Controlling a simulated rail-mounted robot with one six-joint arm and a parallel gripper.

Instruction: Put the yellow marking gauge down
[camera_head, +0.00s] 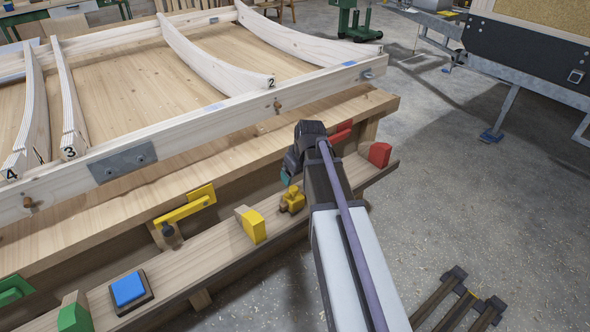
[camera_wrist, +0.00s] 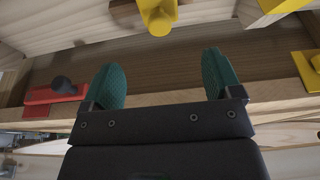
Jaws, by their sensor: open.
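A small yellow tool, which looks like the marking gauge (camera_head: 292,200), stands on the low front ledge of the bench. It also shows in the wrist view at the top middle (camera_wrist: 157,16), beyond my fingertips and roughly in line with the gap between them. My gripper (camera_head: 288,174) is just behind and above it in the head view. In the wrist view my gripper (camera_wrist: 164,72) has its two teal fingers wide apart with nothing between them. The gauge appears apart from both fingers. My arm hides part of the ledge.
A yellow-and-wood block (camera_head: 252,226) stands left of the gauge, and a red block (camera_head: 380,154) to the right. A yellow bracket (camera_head: 184,211) and a red plate (camera_wrist: 54,95) sit on the bench front. A blue button (camera_head: 129,289) lies farther left.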

